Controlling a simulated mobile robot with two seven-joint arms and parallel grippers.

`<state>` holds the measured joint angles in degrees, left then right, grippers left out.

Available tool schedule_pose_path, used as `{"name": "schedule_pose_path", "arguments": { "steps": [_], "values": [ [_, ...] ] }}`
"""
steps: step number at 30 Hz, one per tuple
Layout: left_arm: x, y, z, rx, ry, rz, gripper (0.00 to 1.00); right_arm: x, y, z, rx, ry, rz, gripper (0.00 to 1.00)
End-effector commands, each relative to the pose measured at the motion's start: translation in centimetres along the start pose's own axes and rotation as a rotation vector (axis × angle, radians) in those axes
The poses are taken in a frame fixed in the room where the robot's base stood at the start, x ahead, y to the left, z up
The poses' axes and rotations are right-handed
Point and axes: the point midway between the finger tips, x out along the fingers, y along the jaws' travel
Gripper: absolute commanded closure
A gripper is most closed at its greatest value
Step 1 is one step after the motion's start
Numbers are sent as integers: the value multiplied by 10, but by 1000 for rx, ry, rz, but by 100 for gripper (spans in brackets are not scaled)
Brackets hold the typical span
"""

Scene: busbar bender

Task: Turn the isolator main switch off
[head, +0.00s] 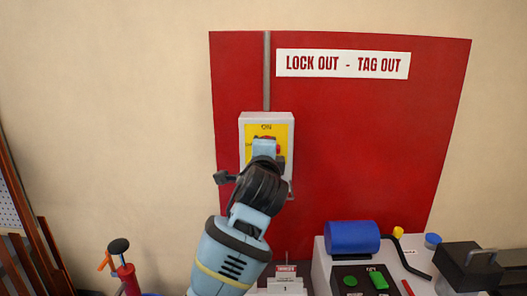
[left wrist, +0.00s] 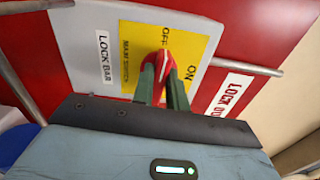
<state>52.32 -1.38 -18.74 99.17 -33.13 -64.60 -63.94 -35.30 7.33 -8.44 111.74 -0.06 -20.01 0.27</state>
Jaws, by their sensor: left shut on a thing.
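The isolator main switch is a pale grey box (head: 244,121) with a yellow plate (head: 250,131) on the red board. My left gripper (head: 265,150) is in front of it and covers most of the plate in the head view. In the left wrist view, the red switch knob (left wrist: 169,62) sits between the two green-grey fingers of my left gripper (left wrist: 163,85), which is shut on it. The plate (left wrist: 205,50) reads ON, OFF and MAIN SWITCH. The fingers hide part of the knob, so I cannot tell its exact setting. My right gripper is not in view.
The red board (head: 350,150) carries a LOCK OUT - TAG OUT sign (head: 342,64). A grey conduit (head: 267,75) runs up from the box. Below right stand a blue cylinder (head: 352,237) and a panel with green buttons (head: 378,279). A red tool (head: 127,278) is at lower left.

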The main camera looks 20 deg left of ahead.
Motion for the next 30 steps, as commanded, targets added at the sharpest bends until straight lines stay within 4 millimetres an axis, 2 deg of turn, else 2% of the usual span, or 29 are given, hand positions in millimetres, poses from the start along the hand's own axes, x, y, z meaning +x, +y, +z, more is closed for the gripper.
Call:
{"name": "schedule_pose_path", "arguments": {
  "steps": [9,22,23,24,27,30],
  "values": [
    [0,2,0,-76,1,2,100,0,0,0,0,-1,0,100],
    [0,2,0,-83,1,2,100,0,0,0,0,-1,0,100],
    [0,2,0,-83,1,2,82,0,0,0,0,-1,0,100],
    [0,2,0,-83,1,2,76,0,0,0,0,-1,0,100],
    [0,2,0,-82,1,2,64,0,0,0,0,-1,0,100],
    [0,1,0,-82,0,1,64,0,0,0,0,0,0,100]
  ]
}}
